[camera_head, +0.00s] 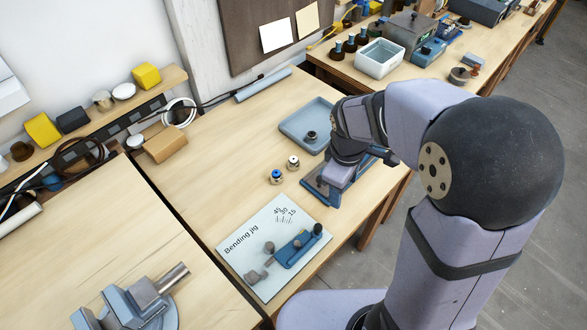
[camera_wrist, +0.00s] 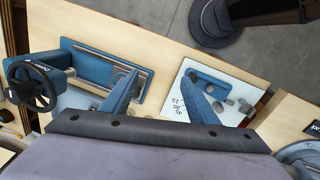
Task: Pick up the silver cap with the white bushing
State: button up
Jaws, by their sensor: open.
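A small silver cap with a white bushing (camera_head: 293,162) stands on the wooden bench in the head view, left of my arm. A similar small cap with a blue bushing (camera_head: 276,176) stands just in front and to the left of it. My gripper (camera_wrist: 160,76) is open and empty in the wrist view, its two blue fingers spread apart over the bench. In the head view it is to the right of the white-bushing cap and apart from it, largely hidden by my wrist. I cannot make out the white-bushing cap in the wrist view.
A blue fixture (camera_wrist: 75,58) with a black handwheel (camera_wrist: 33,86) is by my fingers. The bending jig plate (camera_head: 250,262) lies in front, and a grey tray (camera_head: 291,128) with a dark part lies behind. The bench left of the caps is clear.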

jog(key=w+a+f+n+t+b, duration=0.1)
jog(key=w+a+f+n+b, duration=0.15)
jog(key=w+n, duration=0.25)
jog(key=w+a+f+n+b, duration=0.1)
jog(key=w+a+f+n, duration=0.15)
jog(key=w+n, duration=0.25)
jog(key=n+t+b, duration=0.2)
jog(key=n+b, duration=0.1)
jog(key=n, duration=0.7)
send_over(292, 162)
jog(key=s+a, duration=0.2)
notch_tip(292, 162, down, 4)
jog(key=shift+w+d+f+h+p, duration=0.2)
jog(key=shift+d+f+p, duration=0.1)
jog(key=shift+f, duration=0.2)
jog(key=shift+w+d+f+h+p, duration=0.2)
jog(key=shift+f+p, duration=0.05)
jog(key=shift+f, duration=0.25)
jog(key=shift+d+f+p, duration=0.15)
jog(key=shift+f+p, duration=0.2)
jog(key=shift+f, duration=0.05)
jog(key=shift+p+x, duration=0.7)
jog(key=shift+x, duration=1.45)
jog(key=c, duration=1.2)
